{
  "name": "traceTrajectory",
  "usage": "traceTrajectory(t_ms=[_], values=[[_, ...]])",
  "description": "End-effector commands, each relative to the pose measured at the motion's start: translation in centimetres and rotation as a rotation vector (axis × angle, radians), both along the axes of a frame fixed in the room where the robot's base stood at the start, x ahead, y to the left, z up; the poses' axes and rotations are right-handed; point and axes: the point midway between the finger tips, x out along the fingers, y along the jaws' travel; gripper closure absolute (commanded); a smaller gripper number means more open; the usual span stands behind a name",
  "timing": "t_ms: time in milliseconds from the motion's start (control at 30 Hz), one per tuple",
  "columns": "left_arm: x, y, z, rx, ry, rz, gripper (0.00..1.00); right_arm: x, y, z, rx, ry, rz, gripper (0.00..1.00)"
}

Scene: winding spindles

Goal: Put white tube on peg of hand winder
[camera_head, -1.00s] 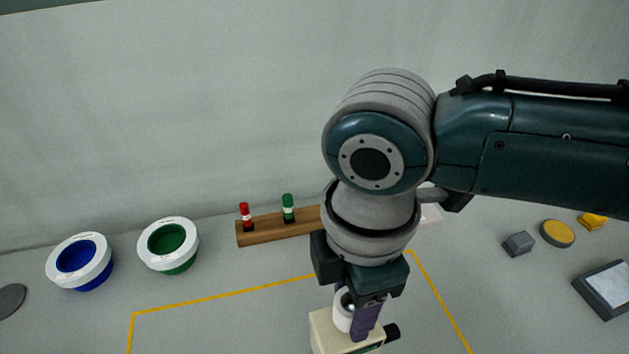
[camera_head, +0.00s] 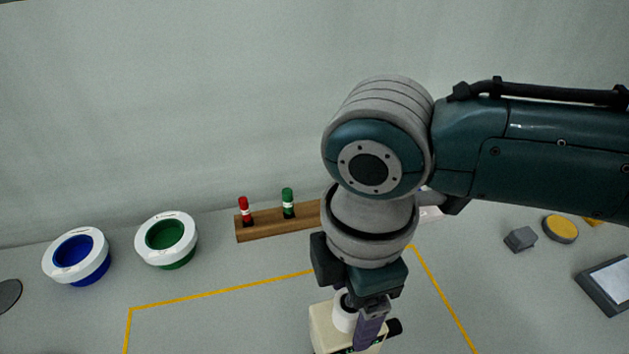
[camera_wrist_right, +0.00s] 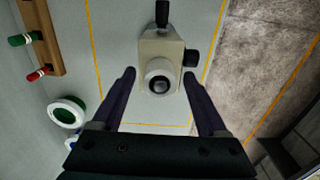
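The white tube (camera_head: 345,318) stands upright on top of the cream hand winder (camera_head: 321,327). In the right wrist view the tube (camera_wrist_right: 152,85) is seen end-on as a white ring with a dark round centre, on the winder's body (camera_wrist_right: 160,48). It appears to sit around the peg; the peg itself is mostly hidden. My right gripper (camera_wrist_right: 159,75) is open, one finger on each side of the tube with a gap on both sides. In the head view one right finger partly covers the tube and winder. My left gripper is not in view.
A wooden rack (camera_head: 272,228) holds a red spindle (camera_head: 244,210) and a green spindle (camera_head: 288,202). White-rimmed blue (camera_head: 77,256) and green (camera_head: 168,240) bowls stand left. A grey block (camera_head: 520,239), yellow disc (camera_head: 560,229) and tablet-like item (camera_head: 606,284) lie right. The yellow-outlined area left of the winder is clear.

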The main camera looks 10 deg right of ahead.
Motion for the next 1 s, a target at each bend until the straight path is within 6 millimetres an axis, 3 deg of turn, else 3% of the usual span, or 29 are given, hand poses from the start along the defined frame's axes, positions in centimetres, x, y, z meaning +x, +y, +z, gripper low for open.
traceTrajectory(t_ms=[100, 400, 800, 1000], values=[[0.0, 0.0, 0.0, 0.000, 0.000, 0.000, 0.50, 0.0, 0.0, 0.0, 0.000, 0.000, 0.000, 0.12], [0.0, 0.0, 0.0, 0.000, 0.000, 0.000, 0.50, 0.0, 0.0, 0.5, 0.000, 0.000, 0.000, 0.12], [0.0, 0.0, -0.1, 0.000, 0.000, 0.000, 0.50, 0.1, 0.0, 7.8, 0.001, -0.005, 0.001, 0.12], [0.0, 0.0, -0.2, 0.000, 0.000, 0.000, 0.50, 0.0, 0.0, 9.8, 0.000, -0.002, -0.001, 0.12]])
